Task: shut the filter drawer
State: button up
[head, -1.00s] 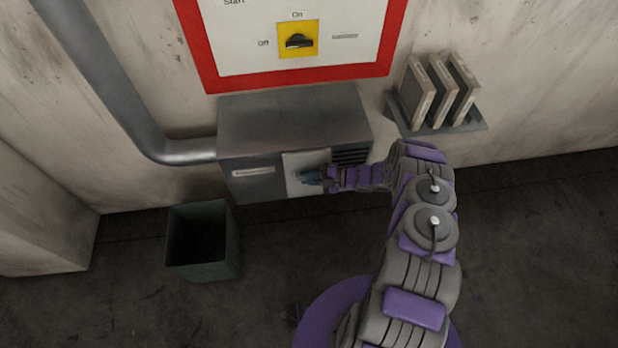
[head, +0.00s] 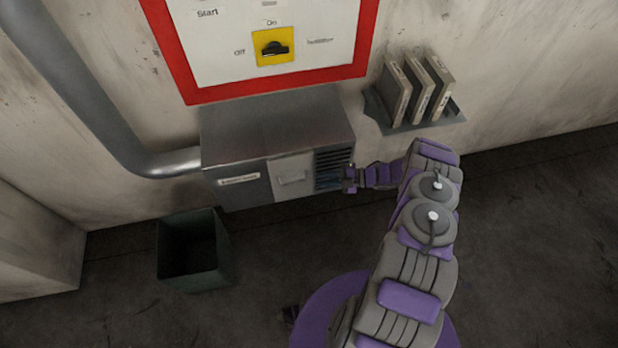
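The filter drawer (head: 290,165) has a light grey front with a bar handle (head: 293,179), set in the face of a grey metal housing (head: 235,130) on the wall. Its front looks flush or nearly flush with the housing; a small gap cannot be ruled out from above. My gripper (head: 328,178) is just right of the drawer front, before the dark louvred vent (head: 333,158), clear of the handle. Its bluish fingers are small and dark against the vent, so their opening cannot be made out. No held object shows.
A dark open bin (head: 193,250) stands on the floor at lower left. A wall shelf (head: 425,125) with 3 upright filter panels (head: 420,90) is at right. A pipe (head: 75,95) joins the housing's left side. A red-framed switch panel (head: 215,65) hangs above.

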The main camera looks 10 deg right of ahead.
jog(key=v, duration=0.5)
jog(key=shift+s+d+p, duration=0.2)
jog(key=shift+d+p, duration=0.15)
jog(key=shift+d, duration=0.05)
